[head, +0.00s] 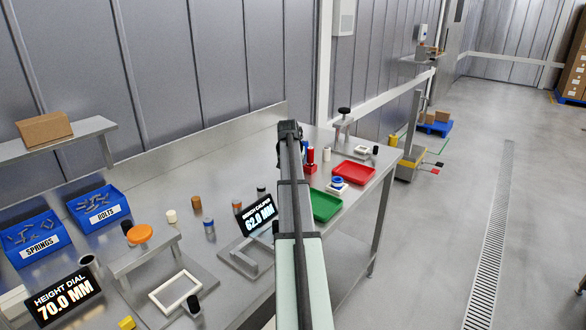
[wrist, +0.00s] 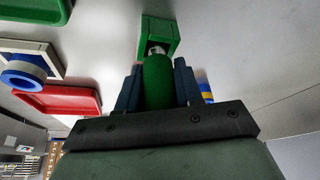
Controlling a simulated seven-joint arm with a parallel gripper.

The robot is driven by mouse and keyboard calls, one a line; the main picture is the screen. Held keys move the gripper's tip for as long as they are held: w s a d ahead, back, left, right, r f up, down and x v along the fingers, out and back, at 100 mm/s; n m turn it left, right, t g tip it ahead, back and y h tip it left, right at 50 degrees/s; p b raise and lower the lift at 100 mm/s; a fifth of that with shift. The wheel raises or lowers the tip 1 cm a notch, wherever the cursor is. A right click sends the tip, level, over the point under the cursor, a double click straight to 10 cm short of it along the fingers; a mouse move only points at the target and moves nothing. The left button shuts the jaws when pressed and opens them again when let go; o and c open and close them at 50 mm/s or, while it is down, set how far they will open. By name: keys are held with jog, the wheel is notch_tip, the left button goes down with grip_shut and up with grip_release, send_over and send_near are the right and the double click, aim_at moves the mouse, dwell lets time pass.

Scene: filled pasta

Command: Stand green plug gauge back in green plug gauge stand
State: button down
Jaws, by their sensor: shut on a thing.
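The green plug gauge (wrist: 158,84) is a green cylinder with a silver end, upper middle in the wrist view. My gripper (wrist: 158,88) is shut on its green body, with a dark blue finger on each side. The green plug gauge stand (wrist: 160,27) is a square green block just beyond the gauge. The silver end of the gauge lies at the dark opening of the stand. How deep it sits there, if at all, I cannot tell. In the head view my arm hides the gripper, and I cannot make out the gauge or its stand.
Red tray (head: 353,173), green tray (head: 326,206) and a blue ring on a white block (head: 338,184) stand close by. A red gauge in a red stand (head: 310,167) is right beside my arm. The bench caliper display (head: 257,215) is to the left.

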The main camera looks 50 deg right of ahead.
jog(key=c, duration=0.7)
grip_release()
jog(key=shift+o, duration=0.2)
jog(key=v, duration=1.4)
jog(key=shift+d+f, duration=0.1)
jog(key=shift+d, duration=0.05)
